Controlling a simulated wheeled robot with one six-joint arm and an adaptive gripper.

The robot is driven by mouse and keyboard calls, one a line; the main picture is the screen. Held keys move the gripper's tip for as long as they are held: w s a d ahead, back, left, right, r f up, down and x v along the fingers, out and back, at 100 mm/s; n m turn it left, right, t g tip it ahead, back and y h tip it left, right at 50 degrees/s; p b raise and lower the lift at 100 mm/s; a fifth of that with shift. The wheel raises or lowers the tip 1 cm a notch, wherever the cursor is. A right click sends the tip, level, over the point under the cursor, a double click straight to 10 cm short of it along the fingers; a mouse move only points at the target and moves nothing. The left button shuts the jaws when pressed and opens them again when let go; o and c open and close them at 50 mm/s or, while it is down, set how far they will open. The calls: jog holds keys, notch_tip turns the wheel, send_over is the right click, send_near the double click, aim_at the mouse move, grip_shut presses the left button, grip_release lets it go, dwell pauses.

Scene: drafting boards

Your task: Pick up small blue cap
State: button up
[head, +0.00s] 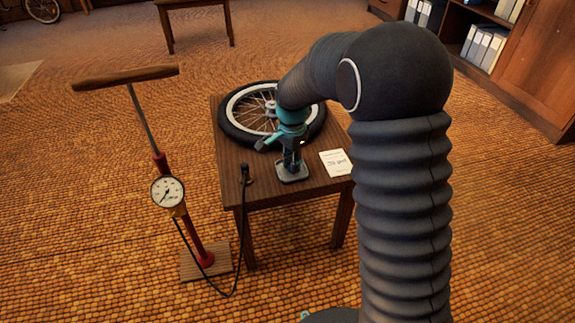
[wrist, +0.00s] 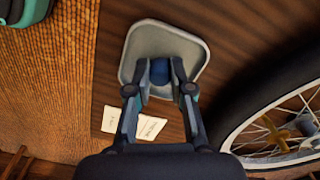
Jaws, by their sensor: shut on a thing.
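The small blue cap (wrist: 159,72) shows in the wrist view between my fingertips, over a pale square tray (wrist: 192,48) with rounded corners. My gripper (wrist: 160,85) is shut on the cap, with one finger on each side of it. I cannot tell whether the cap still touches the tray. In the head view my gripper (head: 291,165) points down over the tray (head: 300,178) near the table's front edge. The cap is too small and covered to make out there.
A bicycle wheel (head: 232,122) lies on the wooden table (head: 262,195) behind my gripper. A white card (head: 335,162) lies to the right. A floor pump (head: 205,255) with a gauge stands left, its hose end (head: 245,175) at the table's edge.

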jog(key=shift+r, duration=0.5)
notch_tip(320, 180, up, 3)
jog(key=shift+f, duration=0.15)
jog(key=s+d+r, duration=0.2)
jog(key=d+r, duration=0.4)
jog(key=d, duration=0.5)
jog(key=shift+s+d+r+p, duration=0.2)
jog(key=shift+s+r+p, duration=0.1)
jog(key=shift+s+r, duration=0.1)
